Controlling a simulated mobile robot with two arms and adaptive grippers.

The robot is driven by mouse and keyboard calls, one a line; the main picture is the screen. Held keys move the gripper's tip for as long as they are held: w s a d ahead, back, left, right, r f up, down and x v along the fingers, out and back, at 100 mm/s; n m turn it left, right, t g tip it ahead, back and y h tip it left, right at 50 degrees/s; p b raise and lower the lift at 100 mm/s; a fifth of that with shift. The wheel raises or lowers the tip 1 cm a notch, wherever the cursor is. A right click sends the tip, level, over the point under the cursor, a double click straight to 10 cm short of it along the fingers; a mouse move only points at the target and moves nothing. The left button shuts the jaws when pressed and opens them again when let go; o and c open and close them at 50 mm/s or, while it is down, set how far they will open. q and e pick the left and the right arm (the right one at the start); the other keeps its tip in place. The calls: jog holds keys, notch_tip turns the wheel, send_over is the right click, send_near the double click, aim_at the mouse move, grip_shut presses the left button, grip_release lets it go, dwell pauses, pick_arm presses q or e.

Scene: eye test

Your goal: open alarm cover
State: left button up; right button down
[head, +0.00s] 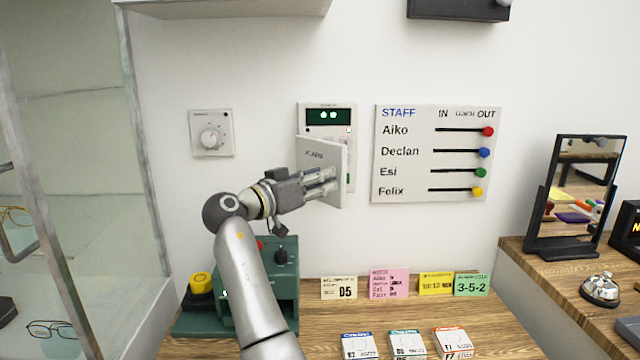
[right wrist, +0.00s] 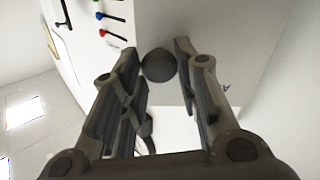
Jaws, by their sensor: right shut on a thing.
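The alarm panel (head: 328,117) is a white wall unit with a dark green display. Its white alarm cover (head: 318,153), lettered on its face, stands out at an angle from the wall, partly open, with buttons of the panel partly hidden behind it. My right gripper (head: 328,181) is at the cover's front. In the right wrist view, its fingers (right wrist: 158,72) are shut on a dark round knob (right wrist: 158,65) at the white cover. My left gripper is not in view.
A dial plate (head: 211,133) is left of the panel and a staff board (head: 437,154) with coloured sliders is close on its right. Below are a green device (head: 287,290), standing cards (head: 389,283) and small boxes (head: 453,342) on a wooden counter. A glass case (head: 70,120) stands left.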

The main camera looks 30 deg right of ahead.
jog(key=c, duration=1.1)
grip_release()
jog(key=v, duration=0.7)
jog(key=shift+a, duration=0.25)
jog(key=shift+s, duration=0.1)
jog(key=shift+c, duration=0.4)
